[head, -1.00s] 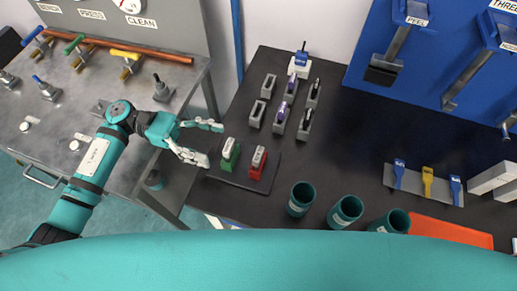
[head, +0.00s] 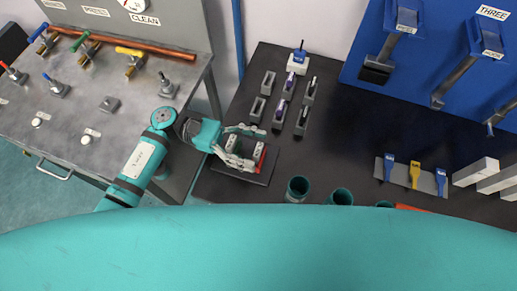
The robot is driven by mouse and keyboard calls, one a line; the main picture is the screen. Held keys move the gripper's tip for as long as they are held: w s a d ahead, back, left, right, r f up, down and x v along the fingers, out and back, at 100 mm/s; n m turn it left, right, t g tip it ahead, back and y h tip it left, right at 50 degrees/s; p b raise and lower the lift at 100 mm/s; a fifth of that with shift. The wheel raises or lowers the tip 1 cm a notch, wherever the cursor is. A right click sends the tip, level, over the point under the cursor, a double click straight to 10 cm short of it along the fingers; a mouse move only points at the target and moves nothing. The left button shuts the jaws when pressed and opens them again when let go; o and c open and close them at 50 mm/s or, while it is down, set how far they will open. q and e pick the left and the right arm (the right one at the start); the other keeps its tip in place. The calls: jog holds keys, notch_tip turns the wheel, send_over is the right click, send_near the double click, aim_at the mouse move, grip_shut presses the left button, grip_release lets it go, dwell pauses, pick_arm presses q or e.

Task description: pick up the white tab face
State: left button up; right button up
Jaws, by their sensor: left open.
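Two small blocks with pale, whitish upright pieces on top stand on a dark mat (head: 256,180). The red block (head: 262,156) is on the right; the other, at its left, is mostly hidden by my left gripper. I cannot tell for sure which pale piece is the white tab face. My left gripper (head: 257,147) is open, its fingers spread on the far and near sides of these blocks. Whether the fingers touch anything is not clear. My right gripper is not in view.
Grey slotted holders (head: 268,84), some with dark or purple inserts, stand just beyond. Teal cups (head: 298,188) are at the near right. A rack with blue and yellow tools (head: 414,174) lies farther right. The middle of the black table is clear.

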pick_arm(q)
jog(key=c, duration=1.3)
jog(key=shift+o, duration=0.2)
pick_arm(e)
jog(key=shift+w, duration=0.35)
pick_arm(q)
jog(key=shift+r+b, duration=0.3)
jog(key=shift+r, duration=0.1)
notch_tip(320, 180, up, 2)
jog(key=shift+r+b, duration=0.1)
jog(key=shift+b, duration=0.4)
jog(key=s+a+r+b, duration=0.2)
jog(key=s+b, duration=0.2)
jog(key=s, duration=1.1)
jog(key=shift+s+a, duration=0.2)
jog(key=shift+s, duration=0.2)
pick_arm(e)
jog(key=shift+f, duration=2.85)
